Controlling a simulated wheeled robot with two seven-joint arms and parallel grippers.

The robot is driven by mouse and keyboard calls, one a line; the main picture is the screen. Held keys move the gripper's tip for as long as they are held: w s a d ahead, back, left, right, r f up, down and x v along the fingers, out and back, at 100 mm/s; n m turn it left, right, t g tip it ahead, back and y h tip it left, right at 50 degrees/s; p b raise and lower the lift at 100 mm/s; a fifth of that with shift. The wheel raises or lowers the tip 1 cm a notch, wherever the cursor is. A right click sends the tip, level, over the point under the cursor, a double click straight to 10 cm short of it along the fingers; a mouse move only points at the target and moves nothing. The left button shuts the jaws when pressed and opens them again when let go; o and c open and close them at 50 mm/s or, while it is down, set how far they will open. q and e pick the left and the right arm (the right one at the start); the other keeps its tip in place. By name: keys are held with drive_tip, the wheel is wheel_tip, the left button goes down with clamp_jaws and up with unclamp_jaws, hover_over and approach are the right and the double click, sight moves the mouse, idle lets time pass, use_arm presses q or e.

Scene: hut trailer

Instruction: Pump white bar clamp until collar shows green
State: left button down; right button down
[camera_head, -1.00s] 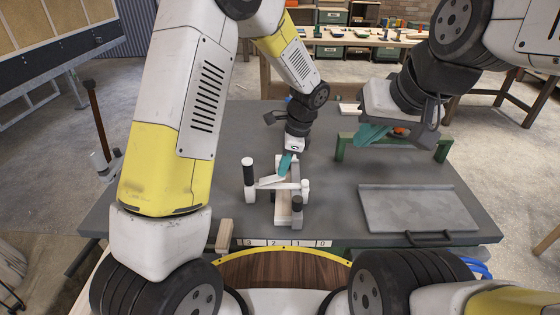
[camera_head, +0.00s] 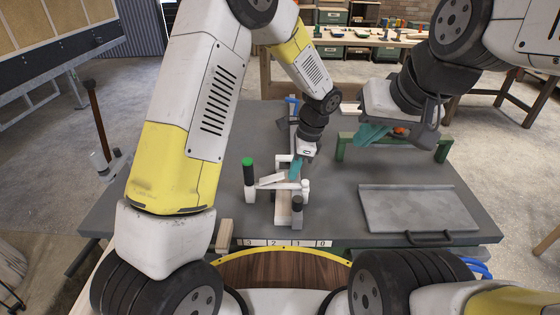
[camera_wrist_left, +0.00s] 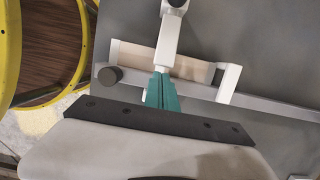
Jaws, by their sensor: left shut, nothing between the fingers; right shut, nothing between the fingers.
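The white bar clamp (camera_head: 290,186) stands on the grey table, around a pale wooden block (camera_head: 283,212). Its upright post at the left has a dark body and a green top (camera_head: 247,161). A pale lever (camera_head: 270,180) slants beside that post. My left gripper (camera_head: 295,170) has teal fingers, shut and empty, just above the clamp's far side. In the left wrist view, the shut fingers (camera_wrist_left: 161,92) are at the end of a white clamp part (camera_wrist_left: 167,48); I cannot tell whether they touch. My right gripper (camera_head: 372,135) is shut and empty, at the right by a green frame.
The green frame (camera_head: 444,146) stands at the table's back right. A grey tray (camera_head: 415,208) with a black handle lies at the front right. A small wooden block (camera_head: 224,236) sits at the front edge, beside a numbered strip (camera_head: 285,243). The table's left part is clear.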

use_arm(q)
drive_tip(key=v, duration=0.7)
drive_tip(key=shift+d+r, duration=0.15)
drive_tip(key=shift+r, duration=0.2)
idle(0.7)
drive_tip(key=s+a+r+n+t+h, duration=0.1)
drive_tip(key=s+a+r+n, duration=0.25)
drive_tip(key=a+r, duration=0.25)
drive_tip(key=s+a+r+n+t+h, duration=0.1)
drive_tip(key=s+a+r+n+h, duration=0.15)
drive_tip(key=a+r+n, duration=0.35)
drive_tip(key=s+a+r+n+t, duration=0.2)
drive_tip(key=s+a+n, duration=0.1)
drive_tip(key=s, duration=0.4)
drive_tip(key=s+a+r+n+t+h, duration=0.1)
drive_tip(key=s+a+r+n+t, duration=0.1)
drive_tip(key=s+a+r+n, duration=0.1)
drive_tip(key=s+a+n, duration=0.1)
drive_tip(key=s+n, duration=0.1)
drive_tip(key=s, duration=0.1)
drive_tip(key=shift+s+r, duration=0.2)
drive_tip(key=shift+s, duration=0.15)
